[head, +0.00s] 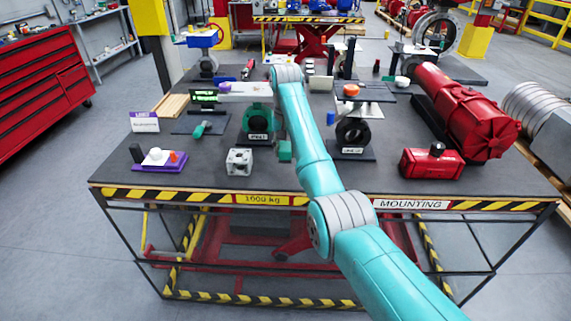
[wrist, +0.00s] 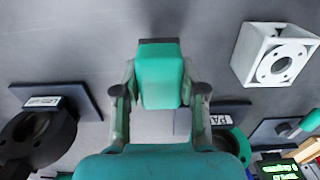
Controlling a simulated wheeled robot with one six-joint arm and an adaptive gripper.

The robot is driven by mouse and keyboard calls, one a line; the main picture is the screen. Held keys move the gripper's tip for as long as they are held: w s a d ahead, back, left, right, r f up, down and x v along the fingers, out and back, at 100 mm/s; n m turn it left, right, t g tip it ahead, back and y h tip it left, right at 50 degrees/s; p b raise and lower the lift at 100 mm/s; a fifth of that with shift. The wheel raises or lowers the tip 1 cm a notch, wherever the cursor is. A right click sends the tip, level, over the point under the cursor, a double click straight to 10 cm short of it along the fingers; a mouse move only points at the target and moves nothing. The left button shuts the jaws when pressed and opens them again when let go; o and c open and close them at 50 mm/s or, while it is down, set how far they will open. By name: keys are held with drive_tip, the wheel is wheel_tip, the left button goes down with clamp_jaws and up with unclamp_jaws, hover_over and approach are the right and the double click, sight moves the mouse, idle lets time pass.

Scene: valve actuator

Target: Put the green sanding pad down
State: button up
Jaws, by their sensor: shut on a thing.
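The green sanding pad (wrist: 160,78) shows in the wrist view as a green block with a dark band along its far edge. My gripper (wrist: 159,92) is shut on it, with one finger on each side. In the head view a small green piece (head: 285,151) at the lower end of my arm appears to be the pad, held over the front middle of the table. The grey tabletop (wrist: 100,60) is visible beyond the pad in the wrist view. The height of the pad above it is hard to tell.
A white cube with a round flange (head: 239,161) stands left of the gripper. A green valve ring (head: 257,121) is just behind, and a black valve ring (head: 353,136) stands to the right. A red actuator (head: 431,163) is farther right. The table's front middle is bare.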

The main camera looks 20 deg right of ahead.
sight(285, 146)
drive_tip(key=shift+f, duration=3)
drive_tip(key=shift+f, duration=0.1)
drive_tip(key=o, duration=1)
wheel_tip(285, 146, up, 11)
drive_tip(key=shift+f, duration=0.1)
drive_tip(key=shift+r, duration=0.7)
